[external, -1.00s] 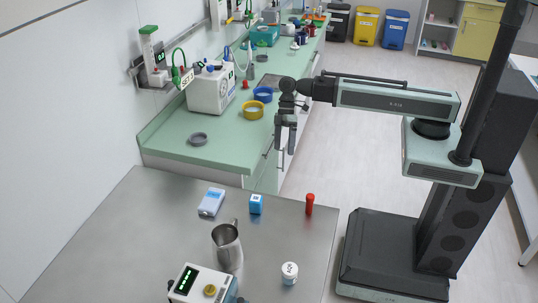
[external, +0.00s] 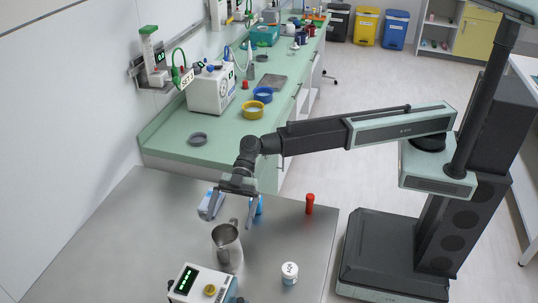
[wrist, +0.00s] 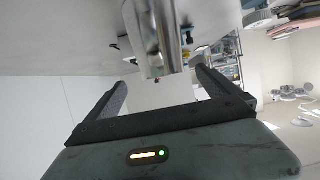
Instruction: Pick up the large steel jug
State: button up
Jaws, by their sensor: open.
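The large steel jug (external: 228,250) stands upright on the steel table (external: 130,240), its handle on the far side, near the front of the external view. My gripper (external: 229,222) is open and empty. It points down, above and just behind the jug, with a finger toward each side. In the wrist view the shiny jug (wrist: 156,40) shows between and beyond the two dark fingers of my gripper (wrist: 163,80). I cannot tell whether a finger touches it.
A monitor with green digits (external: 190,283) stands close in front of the jug. A white-lidded jar (external: 289,273) and a red tube (external: 309,204) stand to the right. A blue box (external: 259,206) and a pale blue device (external: 206,207) are partly hidden behind my gripper.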

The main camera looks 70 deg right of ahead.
aim_at(220, 253)
jog(key=x, duration=0.2)
jog(key=b+x, duration=0.1)
jog(key=x, duration=0.1)
jog(key=b+x, duration=0.1)
jog(key=x, duration=0.1)
jog(key=shift+s+a+f, duration=0.1)
jog(key=shift+s+f, duration=0.05)
jog(key=shift+f, duration=0.25)
jog(key=shift+r, duration=0.1)
jog(key=shift+c, duration=0.2)
jog(key=c, duration=2.1)
jog(key=shift+r, duration=0.1)
notch_tip(220, 253, up, 4)
jog(key=p, duration=0.4)
jog(key=shift+s, duration=0.1)
jog(key=s+d, duration=1.1)
jog(key=shift+d+r+p, duration=0.25)
jog(key=shift+r+p, duration=0.15)
